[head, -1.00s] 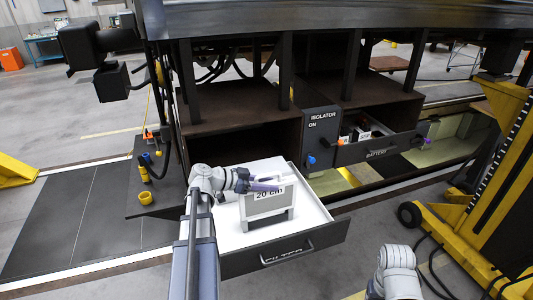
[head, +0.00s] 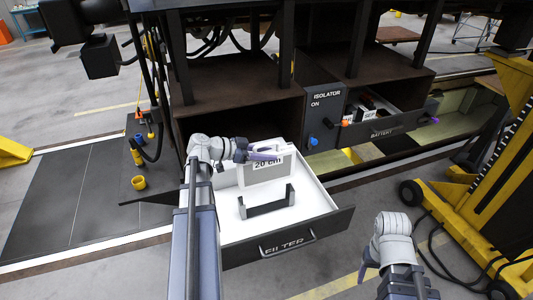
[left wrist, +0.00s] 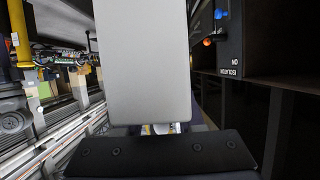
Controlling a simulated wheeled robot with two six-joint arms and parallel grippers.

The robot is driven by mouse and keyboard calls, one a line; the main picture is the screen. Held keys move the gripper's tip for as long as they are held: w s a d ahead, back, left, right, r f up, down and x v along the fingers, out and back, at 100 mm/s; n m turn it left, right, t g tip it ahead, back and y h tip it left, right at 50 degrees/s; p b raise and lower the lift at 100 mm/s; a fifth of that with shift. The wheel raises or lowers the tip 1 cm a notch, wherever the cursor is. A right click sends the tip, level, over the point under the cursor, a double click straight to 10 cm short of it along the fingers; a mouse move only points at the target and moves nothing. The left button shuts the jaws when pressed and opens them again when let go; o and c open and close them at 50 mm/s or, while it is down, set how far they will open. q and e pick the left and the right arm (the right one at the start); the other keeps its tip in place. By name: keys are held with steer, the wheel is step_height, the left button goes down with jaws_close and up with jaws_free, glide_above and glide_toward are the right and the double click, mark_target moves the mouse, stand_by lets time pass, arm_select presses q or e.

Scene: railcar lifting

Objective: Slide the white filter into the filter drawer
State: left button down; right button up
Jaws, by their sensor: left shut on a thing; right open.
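A dark U-shaped holder (head: 267,208) stands on the white drawer floor in front of the filter. I cannot tell whether the filter's lower edge touches the floor. A pale flat panel (left wrist: 145,65), which looks like the filter, fills the middle of the left wrist view. My right gripper (head: 369,262) is open and empty, right of the drawer, partly hidden by its arm.
The dark cabinet (head: 240,85) rises behind the drawer. To the right are the isolator panel (head: 325,115) and the open battery drawer (head: 385,128). A yellow lifting jack (head: 485,165) stands further right.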

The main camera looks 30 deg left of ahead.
mark_target(247, 185)
arm_select(q)
steer(key=shift+f+b, duration=2.7)
steer(key=shift+f, duration=0.15)
step_height(247, 185, down, 10)
steer(key=b, duration=0.9)
steer(key=shift+r+b, duration=0.2)
steer(key=shift+b, duration=0.15)
stand_by(1.8)
steer(key=shift+c, duration=2.2)
jaws_free()
steer(key=shift+s+r, duration=0.1)
steer(key=p+v, duration=0.2)
steer(key=v, duration=0.4)
steer(key=shift+r+p, duration=0.15)
steer(key=shift+p, duration=0.2)
steer(key=shift+v, duration=0.8)
